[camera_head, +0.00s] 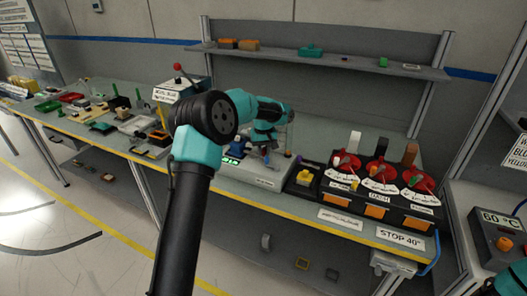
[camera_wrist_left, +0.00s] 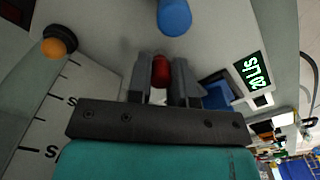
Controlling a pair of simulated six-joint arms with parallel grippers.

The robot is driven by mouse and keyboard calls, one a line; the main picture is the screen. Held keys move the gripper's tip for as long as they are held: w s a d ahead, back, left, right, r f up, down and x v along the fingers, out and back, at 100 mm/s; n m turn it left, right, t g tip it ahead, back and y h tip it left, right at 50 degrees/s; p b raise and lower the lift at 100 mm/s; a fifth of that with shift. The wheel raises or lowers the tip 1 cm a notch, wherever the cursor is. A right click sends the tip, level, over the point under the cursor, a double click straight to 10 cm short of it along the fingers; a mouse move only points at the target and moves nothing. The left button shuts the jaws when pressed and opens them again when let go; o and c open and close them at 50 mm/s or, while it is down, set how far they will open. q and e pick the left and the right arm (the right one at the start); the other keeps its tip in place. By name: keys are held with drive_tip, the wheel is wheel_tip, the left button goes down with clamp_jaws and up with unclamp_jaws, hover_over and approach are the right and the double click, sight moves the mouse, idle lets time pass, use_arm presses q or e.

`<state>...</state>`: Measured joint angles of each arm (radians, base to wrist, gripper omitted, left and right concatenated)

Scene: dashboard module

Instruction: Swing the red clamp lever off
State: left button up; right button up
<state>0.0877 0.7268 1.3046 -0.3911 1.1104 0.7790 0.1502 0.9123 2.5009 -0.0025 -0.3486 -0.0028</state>
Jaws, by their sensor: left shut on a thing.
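My left arm reaches over the bench in the head view, with its left gripper (camera_head: 262,140) low over the grey module with the green display. In the left wrist view, the left gripper (camera_wrist_left: 161,78) is shut on a small red piece, the red clamp lever (camera_wrist_left: 161,69), which sits between the two grey fingers. The fingers and my arm hide most of the lever and its base. A blue rounded cylinder (camera_wrist_left: 174,16) stands just beyond the fingertips. My right gripper does not show.
An orange ball knob (camera_wrist_left: 54,47) and a printed scale lie left of the fingers in the wrist view, and a green display (camera_wrist_left: 252,71) lies right. In the head view, a black panel with red dials (camera_head: 380,177) stands right of the gripper. A shelf (camera_head: 320,60) runs behind.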

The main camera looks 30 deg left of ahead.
use_arm(q)
drive_tip(key=shift+s, duration=0.1)
clamp_jaws()
drive_tip(key=m, duration=0.2)
drive_tip(key=s+m, duration=0.1)
drive_tip(key=m, duration=0.1)
drive_tip(key=shift+s+a, duration=0.1)
drive_tip(key=shift+s, duration=0.1)
drive_tip(key=m, duration=0.1)
drive_tip(key=s+m, duration=0.1)
drive_tip(key=m, duration=0.1)
drive_tip(key=s+a+m, duration=0.1)
drive_tip(key=m, duration=0.2)
drive_tip(key=a+m, duration=0.1)
drive_tip(key=m, duration=0.1)
drive_tip(key=s+m, duration=0.1)
drive_tip(key=m, duration=0.1)
drive_tip(key=shift+a, duration=0.25)
drive_tip(key=shift+s+a+m, duration=0.1)
drive_tip(key=shift+a+m, duration=0.3)
drive_tip(key=shift+m, duration=0.6)
drive_tip(key=shift+s+a+m, duration=0.1)
drive_tip(key=shift+a+m, duration=0.25)
drive_tip(key=shift+m, duration=0.65)
drive_tip(key=o, duration=0.8)
unclamp_jaws()
